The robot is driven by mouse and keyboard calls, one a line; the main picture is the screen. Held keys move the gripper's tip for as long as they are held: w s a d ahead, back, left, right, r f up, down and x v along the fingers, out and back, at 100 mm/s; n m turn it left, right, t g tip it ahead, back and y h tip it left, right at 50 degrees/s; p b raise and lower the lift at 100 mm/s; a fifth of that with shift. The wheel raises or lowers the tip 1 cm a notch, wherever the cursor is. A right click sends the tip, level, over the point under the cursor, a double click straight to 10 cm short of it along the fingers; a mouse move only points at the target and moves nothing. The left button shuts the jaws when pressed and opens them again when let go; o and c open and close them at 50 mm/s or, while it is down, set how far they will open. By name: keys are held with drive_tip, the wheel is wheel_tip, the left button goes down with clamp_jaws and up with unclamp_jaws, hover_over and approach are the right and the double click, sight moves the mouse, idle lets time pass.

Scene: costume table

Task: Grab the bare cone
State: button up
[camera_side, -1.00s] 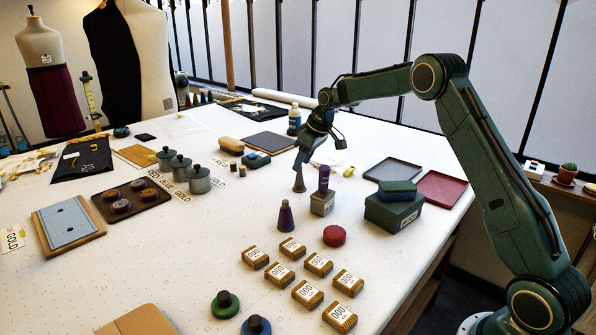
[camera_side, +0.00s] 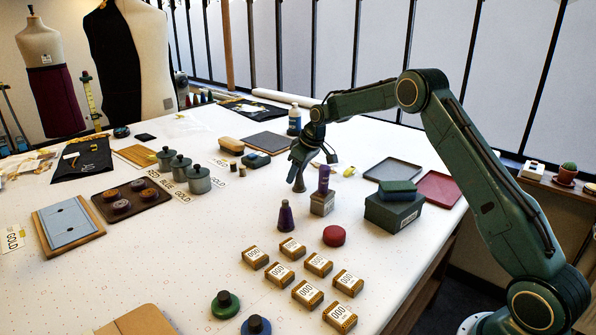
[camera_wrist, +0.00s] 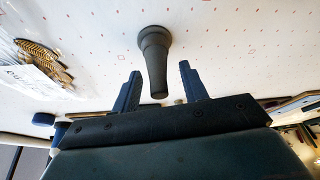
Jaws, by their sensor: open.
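The bare cone (camera_wrist: 155,60) is plain dark grey with no thread wound on it. In the wrist view its narrow end reaches between my two fingertips, with space on both sides. In the side view the cone (camera_side: 299,186) stands on the white table, its lower part showing below my gripper (camera_side: 298,164). My gripper also shows in the wrist view (camera_wrist: 158,82), its blue fingers apart, one on either side of the cone. The upper part of the cone is hidden by the fingers in the side view.
A green box (camera_side: 393,210) and a red tray (camera_side: 441,187) lie right. Table left of the gripper is fairly clear.

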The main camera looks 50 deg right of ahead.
clamp_jaws()
drive_tip(key=shift+r, duration=0.15)
drive_tip(key=shift+r, duration=4.9)
